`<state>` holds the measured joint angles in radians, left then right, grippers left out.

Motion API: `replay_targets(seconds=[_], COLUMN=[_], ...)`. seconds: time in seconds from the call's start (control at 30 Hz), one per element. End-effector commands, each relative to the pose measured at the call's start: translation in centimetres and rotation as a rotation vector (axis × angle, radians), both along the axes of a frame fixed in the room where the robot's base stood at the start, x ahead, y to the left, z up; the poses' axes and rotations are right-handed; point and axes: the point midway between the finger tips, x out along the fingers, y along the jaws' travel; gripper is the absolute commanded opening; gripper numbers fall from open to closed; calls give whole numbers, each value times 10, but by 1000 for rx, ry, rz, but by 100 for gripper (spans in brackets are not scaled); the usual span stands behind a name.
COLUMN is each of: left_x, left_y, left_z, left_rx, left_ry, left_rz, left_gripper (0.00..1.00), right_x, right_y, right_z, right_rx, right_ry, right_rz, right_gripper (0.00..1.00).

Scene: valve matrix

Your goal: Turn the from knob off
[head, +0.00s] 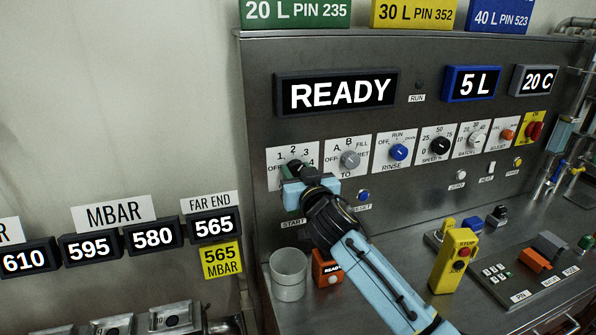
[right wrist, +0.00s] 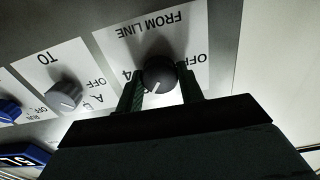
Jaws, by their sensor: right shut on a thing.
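The from knob is a round black knob on the white FROM LINE plate, at the left end of the knob row in the head view (head: 294,165). In the right wrist view, which is upside down, the knob (right wrist: 160,72) shows a white pointer mark directed down and slightly left in the picture, away from the OFF label at right. My right gripper (head: 297,174) reaches the plate from below right and is shut on the knob, one dark finger on each side (right wrist: 160,86). The gripper hides the lower plate. My left gripper is out of view.
The grey TO knob (head: 350,160) is close to the right, then the blue RINSE knob (head: 398,152). A yellow STOP box (head: 454,260) stands right of my arm.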

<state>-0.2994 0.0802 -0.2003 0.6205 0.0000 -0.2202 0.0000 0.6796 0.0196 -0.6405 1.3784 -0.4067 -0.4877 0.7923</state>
Motion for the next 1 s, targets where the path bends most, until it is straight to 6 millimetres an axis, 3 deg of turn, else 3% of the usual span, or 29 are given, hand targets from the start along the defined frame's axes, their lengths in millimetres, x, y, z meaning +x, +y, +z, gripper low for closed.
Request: replay_targets(seconds=[1.0], left_x=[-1], left_y=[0], left_z=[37], left_rx=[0], left_ry=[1], left_rz=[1], left_gripper=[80], right_x=[0], right_y=[1], right_z=[0], right_rx=[-880], right_ry=[-285], right_rz=[1], right_gripper=[14])
